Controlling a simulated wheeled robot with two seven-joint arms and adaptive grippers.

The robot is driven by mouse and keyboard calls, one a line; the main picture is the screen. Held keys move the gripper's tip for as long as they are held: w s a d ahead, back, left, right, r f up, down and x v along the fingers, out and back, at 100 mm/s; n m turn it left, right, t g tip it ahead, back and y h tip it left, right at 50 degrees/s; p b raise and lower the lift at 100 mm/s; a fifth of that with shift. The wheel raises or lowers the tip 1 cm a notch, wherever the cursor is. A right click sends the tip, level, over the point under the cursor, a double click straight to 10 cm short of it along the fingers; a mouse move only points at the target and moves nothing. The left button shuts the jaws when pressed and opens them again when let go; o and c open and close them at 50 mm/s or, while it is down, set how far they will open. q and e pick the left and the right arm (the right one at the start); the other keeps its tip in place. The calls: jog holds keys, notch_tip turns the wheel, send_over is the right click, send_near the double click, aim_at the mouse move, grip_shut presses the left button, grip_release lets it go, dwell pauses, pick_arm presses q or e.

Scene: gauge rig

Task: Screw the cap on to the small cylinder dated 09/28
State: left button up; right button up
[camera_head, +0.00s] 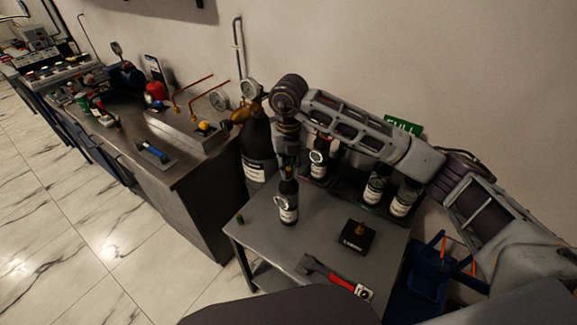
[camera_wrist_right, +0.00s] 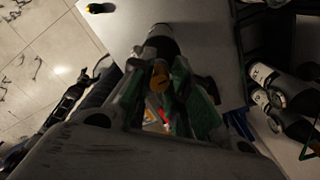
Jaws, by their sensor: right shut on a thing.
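A small dark cylinder (camera_head: 288,214) with a white label is at the left part of the small grey table. My right gripper (camera_head: 288,178) points down directly over its top. In the right wrist view the gripper (camera_wrist_right: 162,88) is shut on a brass-coloured piece (camera_wrist_right: 159,76), with the cylinder (camera_wrist_right: 160,42) just beyond it. I cannot tell whether this piece is the cylinder's valve or a cap. A small green and yellow piece (camera_head: 240,218) lies near the table's left edge; it also shows in the right wrist view (camera_wrist_right: 97,8). No date is readable. My left gripper is out of view.
More small cylinders stand at the back: one with a gauge (camera_head: 318,160), two at the right (camera_head: 374,190) (camera_head: 404,199). A black block (camera_head: 356,238) with a brass fitting and a red-handled tool (camera_head: 333,279) lie on the table (camera_head: 262,240). A large dark cylinder (camera_head: 257,150) stands behind.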

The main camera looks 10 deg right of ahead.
jog(key=shift+f+m, duration=0.15)
jog(key=shift+m, duration=1.35)
jog(key=shift+m, duration=0.6)
jog(key=shift+m, duration=0.3)
jog(key=shift+m, duration=0.6)
jog(key=o, duration=0.7)
jog(key=shift+o, duration=0.3)
